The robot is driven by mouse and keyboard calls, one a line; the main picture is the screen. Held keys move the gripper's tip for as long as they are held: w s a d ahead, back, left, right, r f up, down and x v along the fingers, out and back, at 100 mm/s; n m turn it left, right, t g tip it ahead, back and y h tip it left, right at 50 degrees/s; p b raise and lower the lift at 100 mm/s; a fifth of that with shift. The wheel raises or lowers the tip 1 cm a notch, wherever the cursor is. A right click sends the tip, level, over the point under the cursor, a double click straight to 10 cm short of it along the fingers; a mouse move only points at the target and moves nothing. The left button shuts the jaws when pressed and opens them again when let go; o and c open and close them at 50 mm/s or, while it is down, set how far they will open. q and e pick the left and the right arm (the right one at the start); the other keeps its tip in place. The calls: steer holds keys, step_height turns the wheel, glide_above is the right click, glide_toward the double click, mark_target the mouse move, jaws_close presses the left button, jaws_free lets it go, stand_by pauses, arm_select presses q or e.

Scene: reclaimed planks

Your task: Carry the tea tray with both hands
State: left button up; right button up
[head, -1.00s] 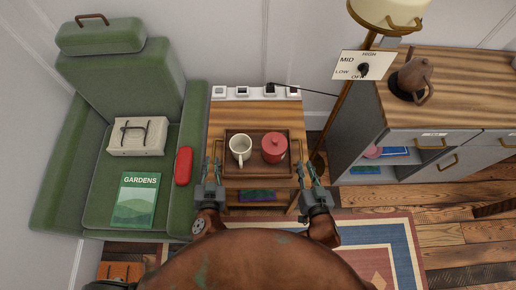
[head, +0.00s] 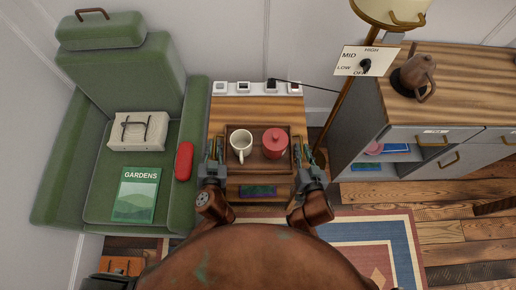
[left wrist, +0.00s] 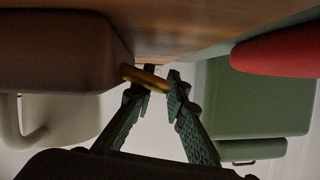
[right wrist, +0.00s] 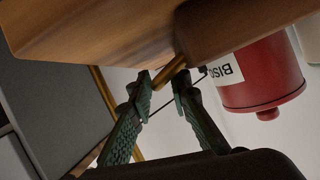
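The brown wooden tea tray (head: 257,169) sits on a small wooden side table (head: 257,107). It carries a cream mug (head: 240,145) and a red lidded tin (head: 275,142). My left gripper (head: 213,149) is at the tray's left side; in the left wrist view its fingertips (left wrist: 160,78) are apart at the brass handle (left wrist: 145,78). My right gripper (head: 302,150) is at the right side; in the right wrist view its fingertips (right wrist: 163,82) are apart, with the other brass handle (right wrist: 170,71) between them. Whether the fingers touch the handles is unclear.
A green armchair (head: 120,75) at left holds a book (head: 136,195), a cream bundle (head: 139,131) and a red case (head: 184,160). A power strip (head: 257,88) lies at the table's back. A lamp pole (head: 343,110) and grey cabinet (head: 360,135) stand at right.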

arm_select(q)
steer(key=shift+w+f, duration=0.15)
steer(key=shift+w, duration=0.25)
arm_select(e)
steer(key=shift+w+f, duration=0.15)
steer(key=shift+w, duration=0.25)
arm_select(q)
jaws_close()
arm_select(e)
jaws_close()
arm_select(q)
steer(key=shift+a, duration=0.1)
